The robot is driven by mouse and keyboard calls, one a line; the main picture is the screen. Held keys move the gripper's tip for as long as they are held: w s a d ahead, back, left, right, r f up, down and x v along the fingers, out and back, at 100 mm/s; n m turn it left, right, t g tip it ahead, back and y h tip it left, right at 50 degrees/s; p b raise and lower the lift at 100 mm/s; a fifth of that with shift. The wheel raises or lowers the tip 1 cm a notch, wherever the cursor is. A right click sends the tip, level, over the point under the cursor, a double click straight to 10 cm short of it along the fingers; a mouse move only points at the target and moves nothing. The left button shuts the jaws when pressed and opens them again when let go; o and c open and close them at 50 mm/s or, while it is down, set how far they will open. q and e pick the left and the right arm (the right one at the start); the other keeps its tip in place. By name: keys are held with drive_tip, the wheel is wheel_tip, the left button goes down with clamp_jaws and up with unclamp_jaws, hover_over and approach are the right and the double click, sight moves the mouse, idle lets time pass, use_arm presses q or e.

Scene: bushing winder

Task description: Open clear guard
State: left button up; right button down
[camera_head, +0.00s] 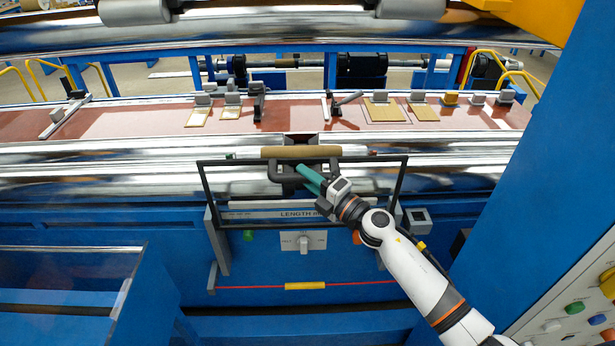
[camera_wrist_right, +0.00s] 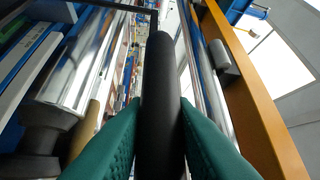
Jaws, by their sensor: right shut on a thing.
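The clear guard (camera_head: 208,196) is a see-through panel in a thin black frame on the front of the blue machine, in the middle of the head view. A dark handle (camera_head: 274,173) sits at its top edge, and the handle also shows as a thick black bar in the right wrist view (camera_wrist_right: 161,75). My right gripper (camera_head: 310,178) is shut on the handle. Its teal fingers (camera_wrist_right: 161,120) press on both sides of the bar in the wrist view. Part of the handle is hidden behind the fingers. My left gripper is not in view.
Behind the guard are a "LENGTH" label (camera_head: 298,214) and a knob (camera_head: 304,241). A red line with a yellow piece (camera_head: 305,286) runs below. Shiny rollers (camera_head: 100,165) lie behind. A blue column with a button panel (camera_head: 572,308) stands at right, and a blue box (camera_head: 60,290) at left.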

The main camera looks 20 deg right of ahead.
wheel_tip(320, 180, down, 22)
drive_tip(key=b, duration=1.7)
drive_tip(key=shift+b, duration=0.3)
drive_tip(key=shift+r, duration=0.15)
drive_tip(key=c, duration=1.2)
unclamp_jaws()
drive_tip(key=shift+c, duration=0.2)
drive_tip(key=b+v, duration=0.2)
drive_tip(key=v, duration=1)
drive_tip(key=shift+r, duration=0.1)
